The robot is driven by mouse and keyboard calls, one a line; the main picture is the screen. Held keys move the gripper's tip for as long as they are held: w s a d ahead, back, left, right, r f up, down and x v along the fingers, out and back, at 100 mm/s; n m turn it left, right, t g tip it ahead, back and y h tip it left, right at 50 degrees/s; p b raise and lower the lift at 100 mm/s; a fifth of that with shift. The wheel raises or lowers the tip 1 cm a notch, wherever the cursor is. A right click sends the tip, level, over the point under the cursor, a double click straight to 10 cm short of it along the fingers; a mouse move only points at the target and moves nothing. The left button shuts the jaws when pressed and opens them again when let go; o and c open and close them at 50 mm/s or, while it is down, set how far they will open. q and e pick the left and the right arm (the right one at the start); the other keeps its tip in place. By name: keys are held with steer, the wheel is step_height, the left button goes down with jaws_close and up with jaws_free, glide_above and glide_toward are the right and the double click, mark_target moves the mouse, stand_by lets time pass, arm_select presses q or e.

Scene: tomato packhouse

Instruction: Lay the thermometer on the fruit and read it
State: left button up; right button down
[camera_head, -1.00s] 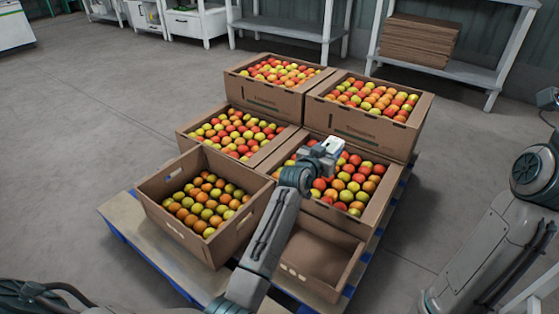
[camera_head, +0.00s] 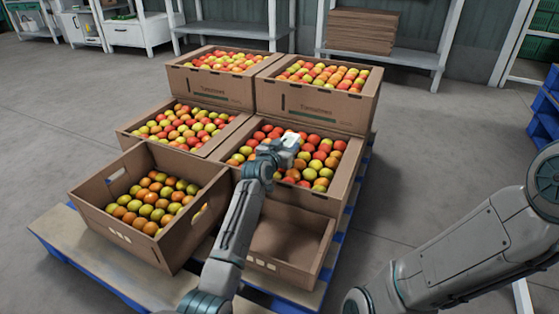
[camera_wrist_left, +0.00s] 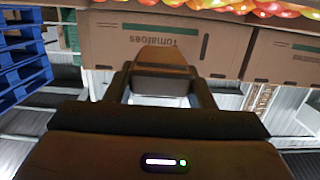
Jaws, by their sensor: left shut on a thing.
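My left gripper (camera_head: 297,139) is over the front right carton of mixed red, orange and yellow tomatoes (camera_head: 322,172). In the left wrist view the gripper (camera_wrist_left: 162,92) is shut on a dark, blunt block (camera_wrist_left: 162,58), which I take to be the thermometer. Its reading cannot be made out. In the head view the gripper hides the thermometer and part of the fruit; I cannot tell whether it touches the fruit. My right arm shows at the right, but its gripper is out of view.
An empty carton (camera_head: 290,250) is in front. Shelves (camera_head: 235,30) stand at the back. Open floor (camera_head: 410,160) lies to the right.

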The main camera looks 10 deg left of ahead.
arm_select(q)
step_height(320, 180, down, 4)
steer(key=shift+f+b, duration=0.1)
steer(key=shift+b, duration=1.1)
steer(key=o, duration=1.1)
steer(key=shift+c, duration=0.2)
